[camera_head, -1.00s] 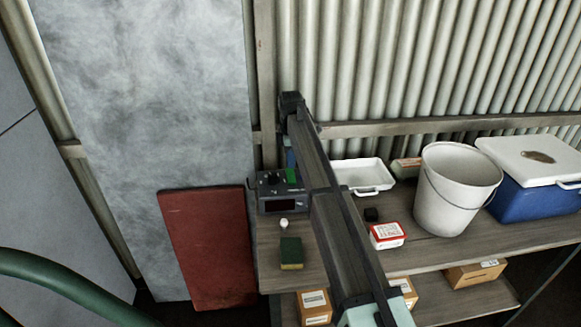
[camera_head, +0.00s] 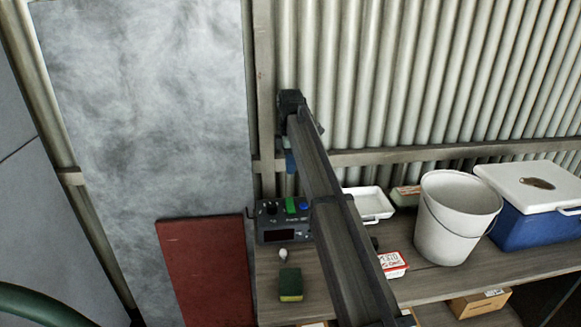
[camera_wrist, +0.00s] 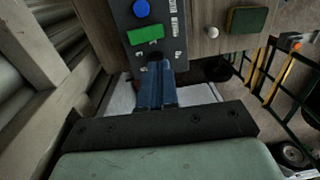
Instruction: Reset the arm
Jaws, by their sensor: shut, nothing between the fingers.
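My gripper (camera_wrist: 155,68) shows in the wrist view as two blue fingers closed together with nothing between them. In the head view only a bit of the blue gripper (camera_head: 291,162) shows beside my dark arm, above and behind the control box. The grey control box (camera_head: 268,235) has a black knob, a green button (camera_head: 291,205) and a blue button (camera_head: 304,206). In the wrist view the fingertips overlap the edge of the box (camera_wrist: 175,35) near its black knob; I cannot tell whether they touch. My arm reaches over the bench and hides part of it.
A white knob-like piece (camera_head: 283,254) and a green-and-yellow sponge (camera_head: 291,284) lie in front of the box. Right of my arm are a white tray (camera_head: 372,207), a red-and-white box (camera_head: 392,266), a bucket (camera_head: 450,225) and a blue cooler (camera_head: 530,203). A corrugated wall stands behind.

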